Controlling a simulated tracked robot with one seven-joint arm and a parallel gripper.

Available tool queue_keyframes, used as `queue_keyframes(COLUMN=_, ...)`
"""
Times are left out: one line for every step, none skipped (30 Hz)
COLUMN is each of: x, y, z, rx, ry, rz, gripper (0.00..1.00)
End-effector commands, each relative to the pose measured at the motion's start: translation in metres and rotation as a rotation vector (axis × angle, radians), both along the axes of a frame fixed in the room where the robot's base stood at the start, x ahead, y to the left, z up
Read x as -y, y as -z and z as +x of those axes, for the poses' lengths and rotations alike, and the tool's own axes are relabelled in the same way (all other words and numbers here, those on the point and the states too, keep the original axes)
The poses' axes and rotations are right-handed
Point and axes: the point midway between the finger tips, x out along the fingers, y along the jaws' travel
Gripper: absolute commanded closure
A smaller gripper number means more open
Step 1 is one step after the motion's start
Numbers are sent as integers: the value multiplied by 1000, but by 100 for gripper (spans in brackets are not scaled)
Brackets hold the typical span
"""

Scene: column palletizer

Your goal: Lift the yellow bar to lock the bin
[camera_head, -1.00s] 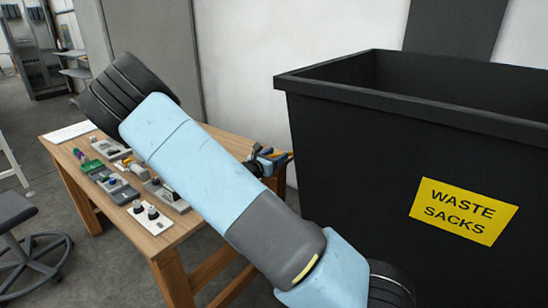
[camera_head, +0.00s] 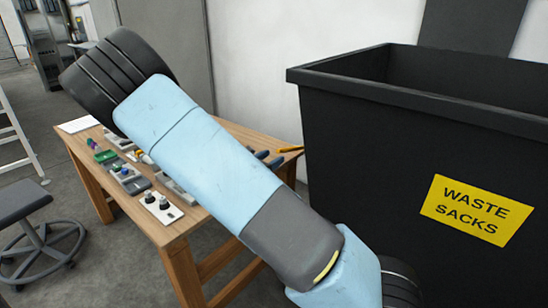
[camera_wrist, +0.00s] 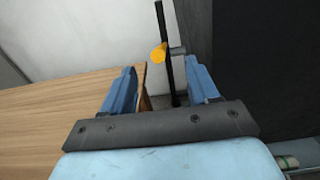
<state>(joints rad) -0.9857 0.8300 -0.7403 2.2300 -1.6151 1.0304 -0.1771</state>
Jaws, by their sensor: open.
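The black bin (camera_head: 400,160) stands at the right, with a yellow "WASTE SACKS" label on its side. In the wrist view a short yellow-orange bar (camera_wrist: 158,54) shows, beside a thin black upright post (camera_wrist: 165,50) near the bin's dark side (camera_wrist: 265,60). It also shows as a small yellow piece (camera_head: 290,149) by the table's far corner in the head view. My gripper (camera_wrist: 160,85) is open and empty, its blue fingers spread to either side of the line to the bar. The bar appears beyond the fingertips. In the head view my arm hides most of the gripper.
A wooden table (camera_head: 190,232) with several small devices (camera_head: 160,205) stands left of the bin, close to my gripper. A stool (camera_head: 30,235) and a ladder (camera_head: 15,135) are at the far left. A pale wall (camera_head: 260,70) is behind.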

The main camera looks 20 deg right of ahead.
Motion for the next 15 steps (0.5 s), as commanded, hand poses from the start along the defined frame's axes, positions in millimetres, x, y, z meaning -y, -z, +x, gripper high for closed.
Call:
queue_keyframes(x=-5, y=0, z=-3, rx=-1, ry=-2, rz=1, gripper=40)
queue_keyframes(x=-7, y=0, z=-4, rx=-1, ry=-2, rz=1, gripper=40)
queue_keyframes(x=-10, y=0, z=-6, rx=0, ry=-2, rz=0, gripper=40)
queue_keyframes(x=-12, y=0, z=-8, rx=-1, ry=-2, rz=-1, gripper=40)
queue_keyframes(x=-15, y=0, z=-10, rx=-1, ry=-1, rz=-1, gripper=40)
queue_keyframes(x=-18, y=0, z=-12, rx=-1, ry=-2, rz=-1, gripper=40)
queue_keyframes(x=-21, y=0, z=-13, rx=-1, ry=-2, rz=0, gripper=40)
queue_keyframes(x=-23, y=0, z=-15, rx=-1, ry=-2, rz=-1, gripper=40)
queue_keyframes(x=-26, y=0, z=-17, rx=-1, ry=-2, rz=-1, gripper=40)
queue_keyframes(x=-28, y=0, z=-19, rx=-1, ry=-1, rz=-1, gripper=40)
queue_keyframes(x=-30, y=0, z=-20, rx=-1, ry=-1, rz=-1, gripper=40)
queue_keyframes(x=-32, y=0, z=-22, rx=-1, ry=-1, rz=-1, gripper=40)
queue_keyframes(x=-33, y=0, z=-22, rx=-1, ry=-1, rz=-1, gripper=40)
queue_keyframes(x=-34, y=0, z=-23, rx=-1, ry=-1, rz=-1, gripper=40)
queue_keyframes(x=-35, y=0, z=-24, rx=-1, ry=-1, rz=-1, gripper=40)
